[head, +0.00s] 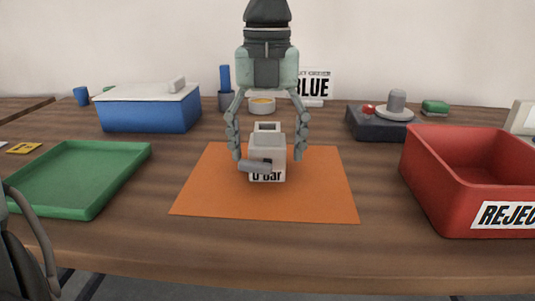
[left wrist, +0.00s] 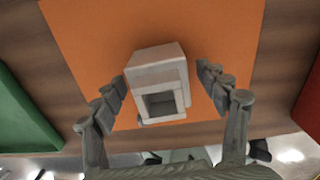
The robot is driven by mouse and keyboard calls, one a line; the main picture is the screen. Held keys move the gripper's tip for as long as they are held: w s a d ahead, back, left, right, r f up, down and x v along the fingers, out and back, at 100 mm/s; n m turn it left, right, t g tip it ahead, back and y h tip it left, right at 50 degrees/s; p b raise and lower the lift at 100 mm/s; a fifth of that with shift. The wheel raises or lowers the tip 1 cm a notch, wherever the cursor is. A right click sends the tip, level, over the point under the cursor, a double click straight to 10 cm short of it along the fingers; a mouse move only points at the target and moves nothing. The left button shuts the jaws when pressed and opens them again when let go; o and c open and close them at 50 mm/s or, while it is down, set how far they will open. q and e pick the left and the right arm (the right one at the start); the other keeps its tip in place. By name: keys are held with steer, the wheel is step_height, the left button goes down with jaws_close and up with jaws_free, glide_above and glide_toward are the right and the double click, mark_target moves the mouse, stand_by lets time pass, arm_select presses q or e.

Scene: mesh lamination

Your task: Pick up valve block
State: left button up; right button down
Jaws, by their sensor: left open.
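The valve block (head: 267,153) is an off-white block with a "0 bar" label on its front and a grey cylindrical stub at its lower left. It stands on the orange mat (head: 205,195). My left gripper (head: 268,156) comes down over it, open, with one finger on each side. In the left wrist view the block (left wrist: 158,75) shows a square opening and lies between the spread fingertips (left wrist: 163,80). There appears to be a gap on both sides.
A green tray (head: 62,211) is at left, a blue lidded box (head: 150,113) behind it. A red reject bin (head: 425,185) stands at right. A dark unit with a red button (head: 375,125) is at back right. The mat around the block is clear.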

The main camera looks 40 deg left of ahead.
arm_select(q)
steer(key=c, duration=1.7)
steer(key=shift+o, duration=0.2)
steer(key=shift+r, duration=0.15)
